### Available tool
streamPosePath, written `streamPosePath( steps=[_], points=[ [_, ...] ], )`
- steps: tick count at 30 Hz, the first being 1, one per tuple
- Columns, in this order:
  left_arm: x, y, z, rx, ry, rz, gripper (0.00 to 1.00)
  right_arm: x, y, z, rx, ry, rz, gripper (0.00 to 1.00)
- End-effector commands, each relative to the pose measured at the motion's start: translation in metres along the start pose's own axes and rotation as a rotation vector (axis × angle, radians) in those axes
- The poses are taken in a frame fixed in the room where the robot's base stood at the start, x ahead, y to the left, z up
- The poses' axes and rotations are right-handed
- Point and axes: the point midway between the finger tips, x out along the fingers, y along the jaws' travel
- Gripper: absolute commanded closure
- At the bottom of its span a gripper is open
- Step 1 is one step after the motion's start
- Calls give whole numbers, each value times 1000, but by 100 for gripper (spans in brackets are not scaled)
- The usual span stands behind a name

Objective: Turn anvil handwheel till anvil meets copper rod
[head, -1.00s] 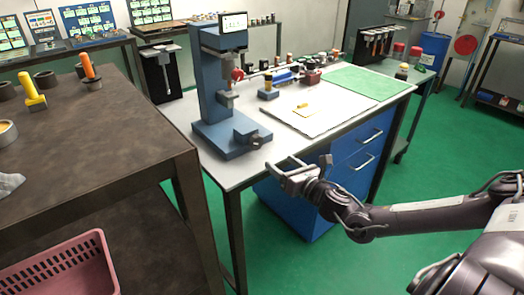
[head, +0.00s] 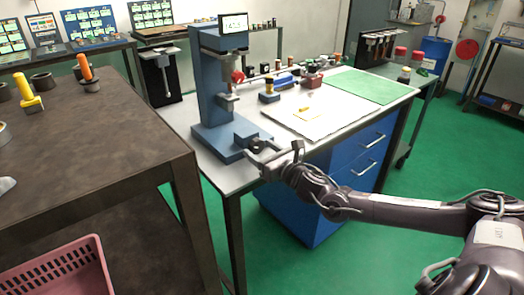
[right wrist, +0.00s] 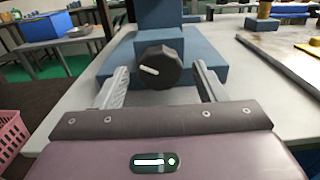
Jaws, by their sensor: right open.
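A blue press (head: 212,85) stands on the light workbench, with a small display on top and a red part at its head. A dark round handwheel (head: 255,145) with a white mark sits at the front of its base; it also shows in the right wrist view (right wrist: 159,67). My right gripper (head: 270,157) is open at the handwheel. In the right wrist view its fingers (right wrist: 162,80) stand on either side of the handwheel, with gaps showing. The anvil (head: 228,102) is small at the press column. I cannot make out the copper rod clearly. My left gripper is out of view.
The workbench (head: 185,115) has a white sheet (head: 310,120) and a green mat (head: 372,84) to the right of the press. Small parts stand behind them. A dark table (head: 110,140) with yellow and orange handled tools is at left, a pink basket (head: 60,270) below.

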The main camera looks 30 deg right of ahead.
Motion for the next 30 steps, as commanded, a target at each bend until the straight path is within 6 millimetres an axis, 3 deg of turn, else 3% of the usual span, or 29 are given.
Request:
streamPosePath(
  steps=[7,17,30],
  points=[
    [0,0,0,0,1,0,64,0,0,0,0,1,0,37],
    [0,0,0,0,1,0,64,0,0,0,0,1,0,80],
    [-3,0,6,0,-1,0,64,0,0,0,108,2,0,80]
  ],
)
